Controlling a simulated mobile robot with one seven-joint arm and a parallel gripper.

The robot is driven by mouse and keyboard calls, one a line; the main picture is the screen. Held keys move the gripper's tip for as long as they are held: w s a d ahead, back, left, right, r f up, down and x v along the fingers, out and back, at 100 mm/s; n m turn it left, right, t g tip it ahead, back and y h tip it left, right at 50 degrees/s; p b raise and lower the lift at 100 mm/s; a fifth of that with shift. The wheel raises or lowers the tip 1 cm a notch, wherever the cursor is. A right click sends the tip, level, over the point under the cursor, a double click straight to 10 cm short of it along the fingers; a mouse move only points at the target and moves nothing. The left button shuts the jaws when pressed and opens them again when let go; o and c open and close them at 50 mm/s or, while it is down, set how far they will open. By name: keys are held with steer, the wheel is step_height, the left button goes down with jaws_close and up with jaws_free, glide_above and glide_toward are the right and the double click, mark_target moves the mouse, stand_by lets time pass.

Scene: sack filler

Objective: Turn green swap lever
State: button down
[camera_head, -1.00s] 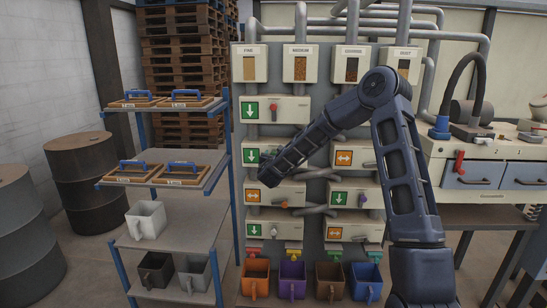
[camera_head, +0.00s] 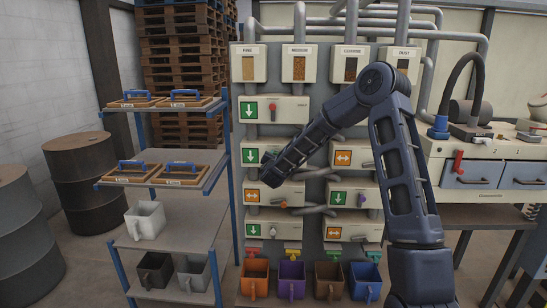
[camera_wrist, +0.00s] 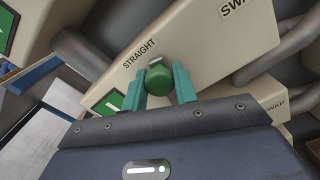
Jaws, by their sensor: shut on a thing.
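The green swap lever (camera_wrist: 158,82) shows in the wrist view as a round green knob on a cream box (camera_wrist: 205,45) marked STRAIGHT and SWAP. My gripper (camera_wrist: 162,86) has its two teal fingers on either side of the knob and is shut on it. The knob is near the STRAIGHT label. In the head view my gripper (camera_head: 268,156) is at the left box of the second row, beside a green sign with a white down arrow (camera_head: 250,156). My arm hides the lever and much of that box there.
Other boxes with levers sit close by, such as one with a red lever (camera_head: 272,108) above and one with an orange lever (camera_head: 284,203) below. Grey pipes (camera_head: 318,172) cross between the columns. A shelf rack (camera_head: 190,210) stands close on the left.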

steer(key=m, duration=0.1)
steer(key=d+m, duration=0.1)
steer(key=shift+d+f+m, duration=0.15)
steer(key=shift+f+m, duration=0.1)
steer(key=shift+m, duration=0.15)
steer(key=shift+d+f+m, duration=0.45)
steer(key=shift+f+m, duration=0.2)
steer(key=shift+m, duration=1.1)
steer(key=shift+d+f+m, duration=0.5)
steer(key=shift+f+m, duration=0.15)
steer(key=shift+m, duration=1.05)
steer(key=shift+d+f+m, duration=0.45)
steer(key=shift+f+m, duration=0.2)
steer(key=shift+m, duration=1.1)
steer(key=shift+f, duration=0.1)
steer(key=c, duration=1.1)
jaws_free()
steer(key=s, duration=1.1)
